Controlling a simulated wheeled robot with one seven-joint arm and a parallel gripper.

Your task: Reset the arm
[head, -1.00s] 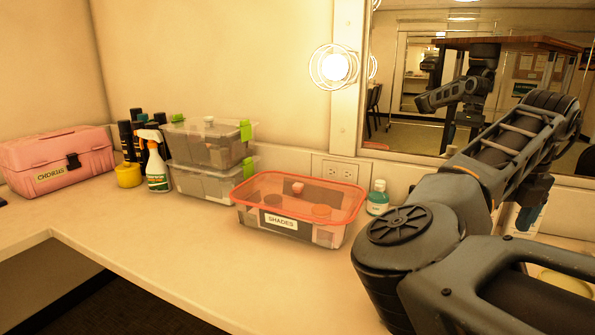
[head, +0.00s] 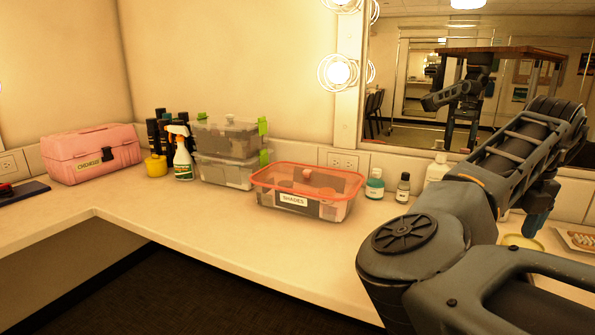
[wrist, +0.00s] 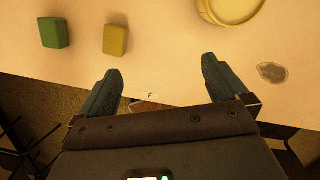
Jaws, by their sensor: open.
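My gripper shows in the wrist view (wrist: 162,92) with its two dark fingers spread wide and nothing between them. It hangs over the counter's front edge, with a small white label marked "F" (wrist: 150,95) on the edge between the fingers. In the head view my arm is folded at the right, and part of the gripper (head: 537,222) shows at its far end, pointing down over the counter. The fingertips are largely hidden there.
The counter (head: 200,221) holds a pink case (head: 92,155), a spray bottle (head: 183,160), stacked clear bins (head: 226,155), a red-rimmed "SHADES" box (head: 307,190) and small bottles (head: 375,184). Under the wrist are a green block (wrist: 54,33), a yellow block (wrist: 116,40) and a round yellow dish (wrist: 231,8).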

